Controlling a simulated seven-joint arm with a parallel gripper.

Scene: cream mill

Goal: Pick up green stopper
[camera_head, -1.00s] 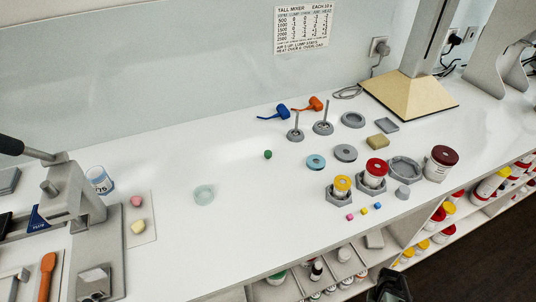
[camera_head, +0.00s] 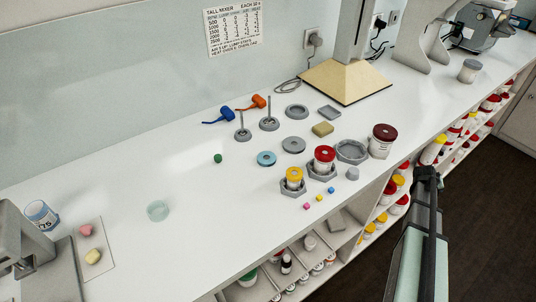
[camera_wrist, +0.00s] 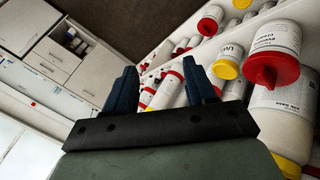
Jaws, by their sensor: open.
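The green stopper (camera_head: 218,158) is a small dark green ball-like piece on the white bench top, left of the blue ring. It stands apart from the things around it. My gripper (camera_head: 427,172) is in front of the bench's right part, over the dark floor and near the shelves, well to the right of the stopper. In the wrist view my gripper (camera_wrist: 160,85) has its two dark blue fingers spread apart with nothing between them. The stopper is not in the wrist view.
Jars with yellow (camera_head: 294,174) and red (camera_head: 325,153) lids stand in grey holders right of the stopper. A dark red-lidded jar (camera_head: 382,141) is farther right. Two grey stemmed pieces (camera_head: 269,123) stand behind. A pale disc (camera_head: 158,210) lies to the left. Bench is clear around the stopper.

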